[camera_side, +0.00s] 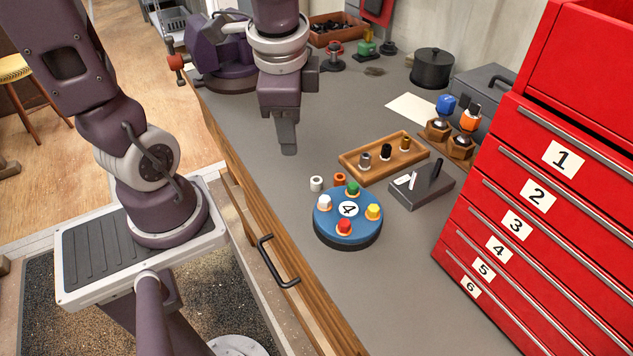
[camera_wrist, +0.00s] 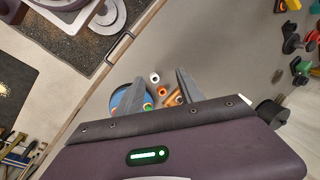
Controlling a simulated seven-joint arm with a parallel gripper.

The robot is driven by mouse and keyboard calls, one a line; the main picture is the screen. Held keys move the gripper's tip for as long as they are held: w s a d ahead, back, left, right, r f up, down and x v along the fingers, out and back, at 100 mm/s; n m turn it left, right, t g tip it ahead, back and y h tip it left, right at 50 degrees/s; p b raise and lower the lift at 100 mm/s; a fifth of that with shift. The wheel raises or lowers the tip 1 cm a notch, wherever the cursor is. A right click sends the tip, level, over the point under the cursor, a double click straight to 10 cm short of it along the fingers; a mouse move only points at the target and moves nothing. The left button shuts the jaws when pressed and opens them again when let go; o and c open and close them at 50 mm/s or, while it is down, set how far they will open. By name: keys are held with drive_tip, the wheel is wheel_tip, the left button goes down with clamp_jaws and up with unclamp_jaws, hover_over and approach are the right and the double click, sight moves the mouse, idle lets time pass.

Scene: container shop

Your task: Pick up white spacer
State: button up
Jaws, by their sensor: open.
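The white spacer (camera_side: 316,183) is a small hollow cylinder standing on the grey bench, just left of an orange spacer (camera_side: 340,179) and behind the round blue turntable (camera_side: 347,236). In the wrist view the white spacer (camera_wrist: 155,77) lies beyond the fingers, near the middle between them. My gripper (camera_side: 287,148) hangs above the bench, behind the spacer and apart from it, fingers pointing down. In the wrist view my gripper (camera_wrist: 160,88) is open with nothing between its fingertips. In the side view the fingers overlap.
The blue turntable, marked 4, carries white, green, yellow and red pegs. A wooden tray (camera_side: 349,168) with three small cylinders and a dark block (camera_side: 420,193) stand to the right. A red drawer cabinet (camera_side: 475,235) bounds the right. Bench is clear left of the spacer.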

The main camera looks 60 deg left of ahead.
sight(316, 184)
drive_tip(key=w+f+m, duration=0.1)
drive_tip(key=w+f+m+g+h, duration=0.1)
drive_tip(key=f+m, duration=0.1)
drive_tip(key=w+f+m+h, duration=0.1)
drive_tip(key=shift+w+d+f+m+g, duration=0.15)
drive_tip(key=shift+w+d+m+g, duration=0.15)
drive_tip(key=shift+w+m, duration=0.1)
drive_tip(key=shift+w+f, duration=0.1)
drive_tip(key=shift+f, duration=0.2)
drive_tip(key=f, duration=0.6)
drive_tip(key=shift+s+d+f, duration=0.2)
drive_tip(key=shift+f, duration=0.1)
clamp_jaws()
